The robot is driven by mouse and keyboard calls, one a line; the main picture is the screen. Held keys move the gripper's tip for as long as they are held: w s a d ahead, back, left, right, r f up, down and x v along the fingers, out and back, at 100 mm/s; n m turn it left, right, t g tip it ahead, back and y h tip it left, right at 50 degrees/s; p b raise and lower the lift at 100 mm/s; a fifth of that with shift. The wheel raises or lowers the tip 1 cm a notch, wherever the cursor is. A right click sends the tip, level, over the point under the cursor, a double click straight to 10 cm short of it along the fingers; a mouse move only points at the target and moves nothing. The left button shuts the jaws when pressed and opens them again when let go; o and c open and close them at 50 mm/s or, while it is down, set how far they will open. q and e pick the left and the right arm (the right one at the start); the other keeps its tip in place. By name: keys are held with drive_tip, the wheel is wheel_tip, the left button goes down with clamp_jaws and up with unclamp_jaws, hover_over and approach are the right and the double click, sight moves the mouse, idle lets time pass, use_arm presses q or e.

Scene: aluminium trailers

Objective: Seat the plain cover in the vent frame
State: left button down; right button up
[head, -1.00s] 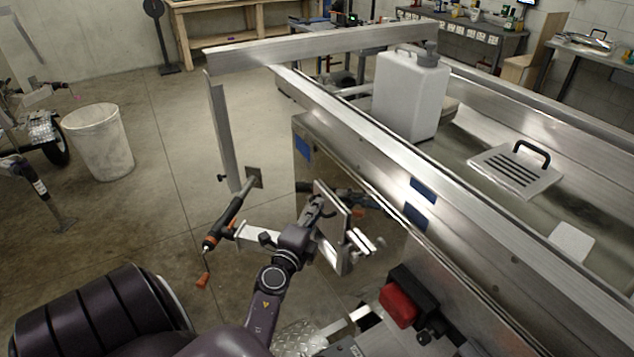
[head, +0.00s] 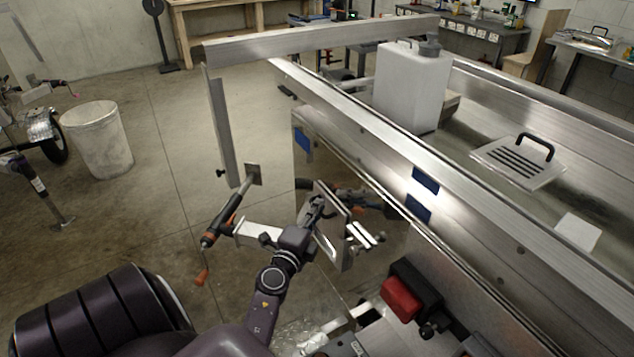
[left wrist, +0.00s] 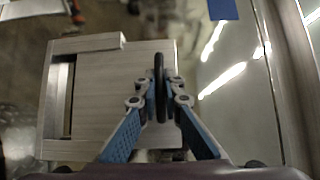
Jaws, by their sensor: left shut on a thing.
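My left gripper (head: 318,212) is shut on the black handle (left wrist: 159,88) of a flat, plain metal plate, which looks like the plain cover (left wrist: 108,88). In the head view the plate (head: 338,212) stands upright beside the trailer's side wall, seen nearly edge-on. In the left wrist view a pale rim, which looks like the vent frame (left wrist: 54,100), shows to the left of the cover, with a dark gap between them. The cover overlaps the rest of the frame, so I cannot tell whether they touch. My right gripper is not in view.
The aluminium trailer (head: 470,205) fills the right side. A slatted cover with a black handle (head: 518,160) and a white jug (head: 410,88) stand on it. A red tail light (head: 401,298) is close to my arm. A white bin (head: 97,140) stands on open floor at the left.

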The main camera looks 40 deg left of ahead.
use_arm(q)
drive_tip(key=shift+f+b, duration=1.85)
drive_tip(key=shift+f, duration=0.3)
drive_tip(key=c, duration=2)
unclamp_jaws()
drive_tip(key=v, duration=0.7)
drive_tip(key=shift+s+d, duration=0.1)
drive_tip(key=shift+s, duration=0.15)
